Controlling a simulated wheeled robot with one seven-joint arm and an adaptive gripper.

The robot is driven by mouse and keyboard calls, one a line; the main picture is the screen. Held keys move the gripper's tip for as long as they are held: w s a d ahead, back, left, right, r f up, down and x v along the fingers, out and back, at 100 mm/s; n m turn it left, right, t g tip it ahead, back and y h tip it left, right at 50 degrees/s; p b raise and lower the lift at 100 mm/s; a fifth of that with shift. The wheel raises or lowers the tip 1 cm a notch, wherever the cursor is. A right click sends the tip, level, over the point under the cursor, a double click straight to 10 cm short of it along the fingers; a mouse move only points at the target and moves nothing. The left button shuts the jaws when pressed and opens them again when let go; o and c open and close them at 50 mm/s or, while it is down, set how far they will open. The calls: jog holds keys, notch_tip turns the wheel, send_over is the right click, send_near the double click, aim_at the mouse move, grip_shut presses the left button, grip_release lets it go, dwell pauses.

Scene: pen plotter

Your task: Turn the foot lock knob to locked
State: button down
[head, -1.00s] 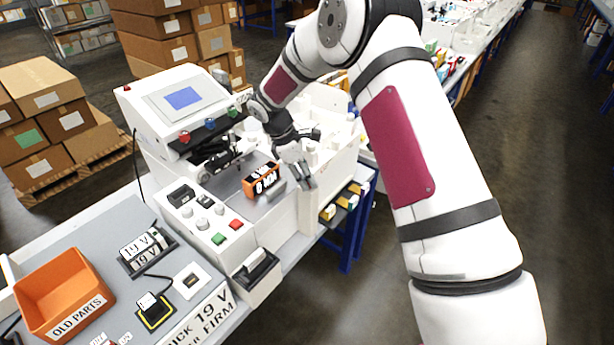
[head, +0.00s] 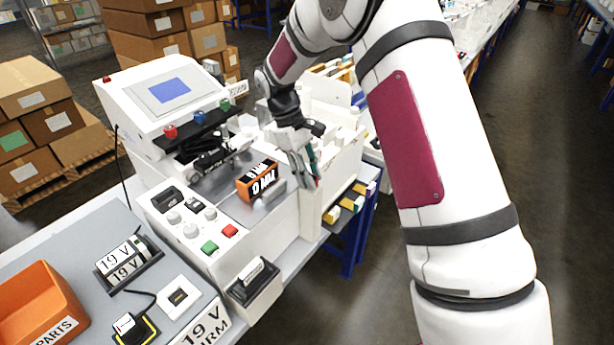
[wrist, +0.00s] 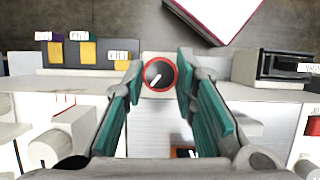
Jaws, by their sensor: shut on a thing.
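A round black knob (wrist: 160,73) with a white pointer line and a red ring shows at the middle of the wrist view. Its pointer slants to the lower left. My gripper (wrist: 159,79) has one teal-padded finger on each side of the knob and is shut on it. In the head view my gripper (head: 316,181) reaches down at the right end of the white machine (head: 262,226). The knob is mostly hidden by the fingers there, with only a little red showing near the tips.
An orange-black block (head: 257,181) lies on the machine's bed. Control knobs and a red button (head: 229,230) are on its front panel. Yellow-fronted pieces (head: 343,206) sit on a shelf right of my gripper. An orange bin (head: 38,305) stands at lower left.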

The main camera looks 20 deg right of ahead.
jog(key=m+y+b, duration=0.1)
jog(key=m, duration=0.1)
jog(key=m+y+b, duration=0.1)
jog(key=m, duration=0.2)
jog(key=shift+w+d+m+g+b, duration=0.15)
jog(key=shift+m+g+b, duration=0.15)
jog(key=shift+g, duration=0.1)
jog(key=m+y, duration=0.1)
jog(key=m, duration=0.3)
jog(key=shift+d+m+y+b, duration=0.1)
jog(key=shift+m+y+b, duration=0.3)
jog(key=c, duration=1.3)
grip_release()
jog(key=v, duration=1.2)
jog(key=shift+d, duration=0.15)
